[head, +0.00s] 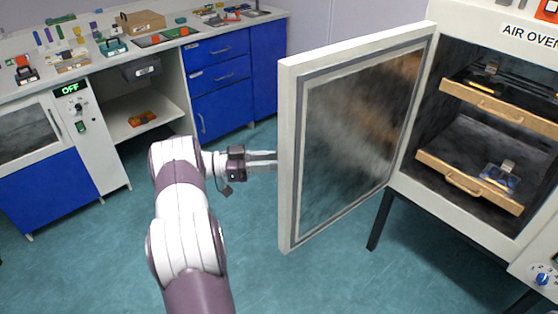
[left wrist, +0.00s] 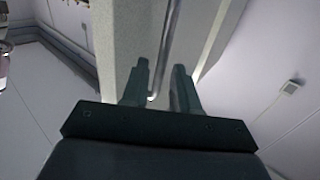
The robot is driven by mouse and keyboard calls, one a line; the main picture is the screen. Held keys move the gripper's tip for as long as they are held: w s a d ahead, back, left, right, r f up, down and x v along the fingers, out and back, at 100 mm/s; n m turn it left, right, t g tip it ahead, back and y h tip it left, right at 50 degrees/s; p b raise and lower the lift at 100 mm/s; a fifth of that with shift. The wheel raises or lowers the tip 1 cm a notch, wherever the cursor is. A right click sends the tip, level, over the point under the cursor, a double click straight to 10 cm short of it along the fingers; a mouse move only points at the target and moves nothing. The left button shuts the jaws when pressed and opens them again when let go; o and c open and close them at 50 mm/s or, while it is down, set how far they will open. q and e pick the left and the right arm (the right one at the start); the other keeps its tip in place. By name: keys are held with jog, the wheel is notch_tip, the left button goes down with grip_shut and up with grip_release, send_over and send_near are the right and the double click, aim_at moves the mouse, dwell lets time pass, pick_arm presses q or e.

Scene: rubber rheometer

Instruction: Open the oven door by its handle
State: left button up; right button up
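The air oven (head: 475,178) stands at the right with its door (head: 288,165) swung wide open, its dark window facing me. My left gripper (head: 268,159) is at the door's outer side, near its free edge. Its fingertips go out of sight behind that edge in the head view. In the left wrist view the two fingers (left wrist: 161,72) are apart. The long metal handle (left wrist: 170,35) runs between the fingertips, with a gap visible on either side. Whether a finger touches it is unclear. My right gripper is not in view.
Inside the oven are two wooden shelves, an upper one (head: 500,107) and a lower one (head: 450,176), with small items on them. A bench (head: 110,75) with blue drawers and several small objects stands at the left. The floor (head: 330,270) below the door is clear.

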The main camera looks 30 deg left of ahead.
pick_arm(q)
jog(key=v, duration=0.9)
jog(key=shift+a, duration=0.15)
